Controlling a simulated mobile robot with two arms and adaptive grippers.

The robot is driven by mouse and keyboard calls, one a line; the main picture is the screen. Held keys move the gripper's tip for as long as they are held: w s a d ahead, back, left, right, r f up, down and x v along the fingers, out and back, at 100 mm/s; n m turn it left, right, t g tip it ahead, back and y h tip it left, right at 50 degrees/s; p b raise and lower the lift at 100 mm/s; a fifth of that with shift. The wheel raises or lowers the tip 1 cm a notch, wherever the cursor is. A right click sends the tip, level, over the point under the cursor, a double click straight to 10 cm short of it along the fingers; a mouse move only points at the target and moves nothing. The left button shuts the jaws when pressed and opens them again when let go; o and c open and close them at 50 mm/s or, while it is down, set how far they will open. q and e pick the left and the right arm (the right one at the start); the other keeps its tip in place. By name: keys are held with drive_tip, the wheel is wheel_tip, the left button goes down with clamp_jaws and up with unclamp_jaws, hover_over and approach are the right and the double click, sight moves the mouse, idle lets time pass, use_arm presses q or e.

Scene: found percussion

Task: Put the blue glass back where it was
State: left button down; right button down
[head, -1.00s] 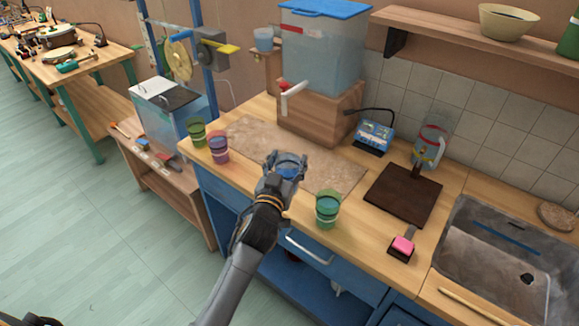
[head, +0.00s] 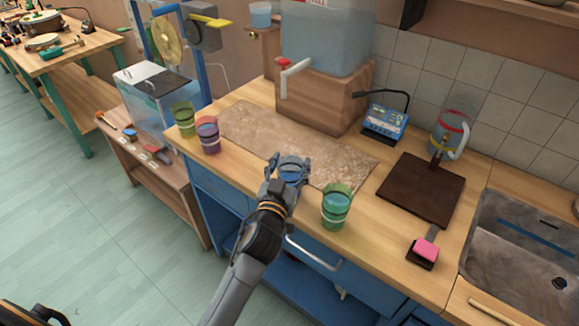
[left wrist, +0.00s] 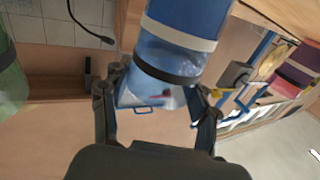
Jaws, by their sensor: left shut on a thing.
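The blue glass (head: 291,172) is in my left gripper (head: 290,166), at the front edge of the stone-coloured mat (head: 250,122) on the counter. In the left wrist view the blue glass (left wrist: 172,52) stands between the two fingers (left wrist: 158,105), with a white band and a black band around it. Whether its base touches the surface cannot be told. A green glass (head: 336,208) stands to its right. A purple glass (head: 207,136) and a yellow-green glass (head: 184,118) stand at the counter's left end. My right gripper is not in view.
A water tank (head: 325,38) with a tap (head: 290,72) sits on a wooden block (head: 322,100) behind the mat. To the right are a blue device (head: 384,120), a dark board (head: 420,188), a jug (head: 449,134), a pink sponge (head: 425,249) and the sink (head: 515,250).

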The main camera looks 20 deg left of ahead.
use_arm(q)
drive_tip(key=shift+s+r, duration=0.1)
drive_tip(key=shift+s+d+r, duration=0.1)
drive_tip(key=shift+s, duration=0.05)
drive_tip(key=shift+f, duration=0.25)
drive_tip(key=shift+c, duration=1.8)
unclamp_jaws()
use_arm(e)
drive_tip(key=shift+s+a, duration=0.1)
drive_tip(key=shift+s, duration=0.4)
